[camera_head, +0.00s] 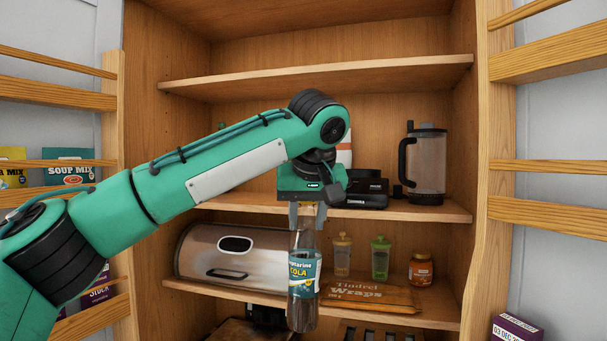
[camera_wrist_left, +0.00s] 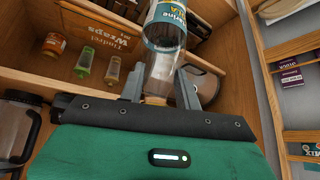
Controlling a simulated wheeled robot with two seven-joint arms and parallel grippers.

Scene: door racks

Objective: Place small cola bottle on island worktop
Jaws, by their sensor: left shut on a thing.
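The small cola bottle (camera_head: 303,282) has a teal label reading COLA and hangs upright below my left gripper (camera_head: 307,216) in the head view. In the left wrist view the bottle (camera_wrist_left: 164,45) sits between the two fingers of my left gripper (camera_wrist_left: 160,88), which is shut on its neck end. The bottle is in front of the lower cupboard shelf, and its base shows lower than the shelf edge in the picture. My right gripper is not in view. No island worktop shows in either view.
A blender (camera_head: 427,165) stands on the shelf above. Door racks with wooden rails (camera_head: 548,165) flank the cupboard on both sides.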

